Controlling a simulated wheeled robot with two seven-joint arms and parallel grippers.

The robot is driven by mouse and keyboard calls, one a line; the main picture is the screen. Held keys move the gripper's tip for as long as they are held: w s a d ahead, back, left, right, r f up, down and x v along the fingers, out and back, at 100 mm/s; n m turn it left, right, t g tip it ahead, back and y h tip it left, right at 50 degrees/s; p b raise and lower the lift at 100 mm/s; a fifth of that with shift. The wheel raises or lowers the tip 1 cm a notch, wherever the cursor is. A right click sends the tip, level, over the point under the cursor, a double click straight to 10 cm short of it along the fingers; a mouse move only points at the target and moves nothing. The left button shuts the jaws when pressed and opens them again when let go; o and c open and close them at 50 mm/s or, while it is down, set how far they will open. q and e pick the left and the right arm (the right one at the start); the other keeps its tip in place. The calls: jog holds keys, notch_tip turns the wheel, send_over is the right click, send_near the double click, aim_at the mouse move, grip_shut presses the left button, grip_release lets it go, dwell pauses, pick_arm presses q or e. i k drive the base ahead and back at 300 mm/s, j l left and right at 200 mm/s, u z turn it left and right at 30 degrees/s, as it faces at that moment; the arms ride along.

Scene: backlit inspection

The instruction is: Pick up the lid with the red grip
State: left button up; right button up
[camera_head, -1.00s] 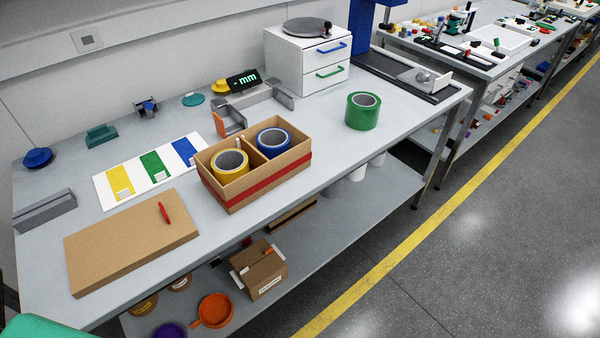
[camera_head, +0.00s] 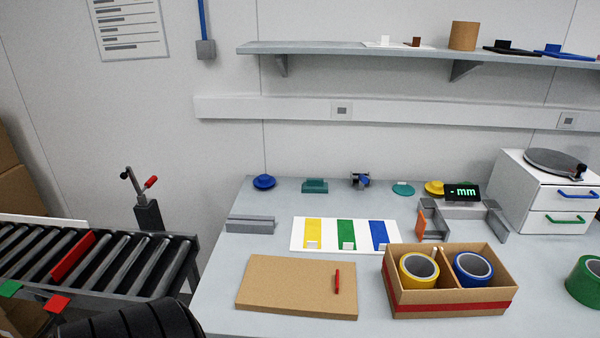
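The lid (camera_head: 290,287) is a flat, tan, cardboard-like slab lying on the grey workbench (camera_head: 225,305), front left of the divided box. Its small upright red grip (camera_head: 337,281) stands near its right side. The open cardboard box (camera_head: 450,309) with a red band stands to the right of the lid, apart from it. It holds a yellow tape roll (camera_head: 419,270) and a blue tape roll (camera_head: 473,268) on either side of a divider. Neither of my grippers shows in the head view.
A white board (camera_head: 297,234) with yellow, green and blue strips lies behind the lid. A grey bar (camera_head: 250,225) lies at the back left. A green tape roll (camera_head: 585,280) is at the right edge. A roller conveyor (camera_head: 110,262) stands left of the bench, and a shelf (camera_head: 360,50) hangs above.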

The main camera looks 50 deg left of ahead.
aim_at(271, 284)
jog(key=u, duration=1.55)
